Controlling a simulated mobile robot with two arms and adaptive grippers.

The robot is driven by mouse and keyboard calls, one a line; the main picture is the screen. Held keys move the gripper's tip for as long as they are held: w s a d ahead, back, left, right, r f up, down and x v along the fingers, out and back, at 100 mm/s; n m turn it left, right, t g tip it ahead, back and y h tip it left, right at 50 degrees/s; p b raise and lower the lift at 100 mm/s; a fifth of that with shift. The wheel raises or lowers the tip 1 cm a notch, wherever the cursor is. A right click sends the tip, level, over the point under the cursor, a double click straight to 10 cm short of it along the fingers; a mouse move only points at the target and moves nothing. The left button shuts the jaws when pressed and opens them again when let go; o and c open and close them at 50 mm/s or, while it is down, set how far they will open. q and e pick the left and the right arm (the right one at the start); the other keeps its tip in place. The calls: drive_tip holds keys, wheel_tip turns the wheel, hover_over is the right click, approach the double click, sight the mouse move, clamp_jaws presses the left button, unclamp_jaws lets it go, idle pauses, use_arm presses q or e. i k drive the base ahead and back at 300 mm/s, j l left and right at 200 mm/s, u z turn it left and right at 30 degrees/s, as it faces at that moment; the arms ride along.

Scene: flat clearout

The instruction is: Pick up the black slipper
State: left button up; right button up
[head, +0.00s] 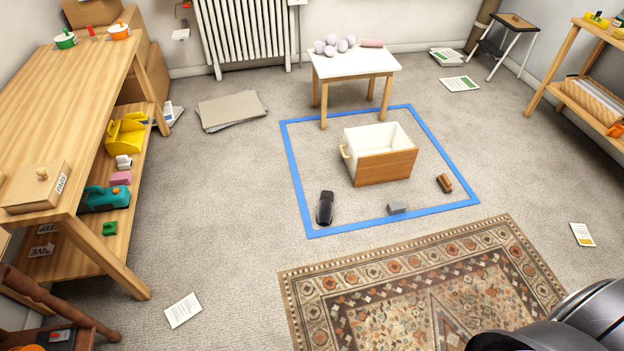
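A black slipper (325,208) lies on the carpet inside the blue taped outline (292,178), near its front left corner. It is to the left of an open wooden crate (386,169) with a white inside. Nothing touches the slipper. A dark, rounded part of my own body shows at the bottom right corner. Neither of my grippers is in view.
A grey block (397,208) and a brown brush-like thing (444,183) lie inside the outline. A white-topped table (353,64) stands at its back edge. A patterned rug (420,290) lies in front. A wooden bench (75,75) lines the left. Carpet left of the outline is mostly clear.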

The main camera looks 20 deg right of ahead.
sight(325, 209)
drive_tip(key=i+z, duration=0.25)
drive_tip(key=i, duration=0.25)
drive_tip(key=i+j+z, duration=0.2)
drive_tip(key=i, duration=0.35)
drive_tip(key=i+j+z, duration=0.25)
drive_tip(key=i, duration=0.2)
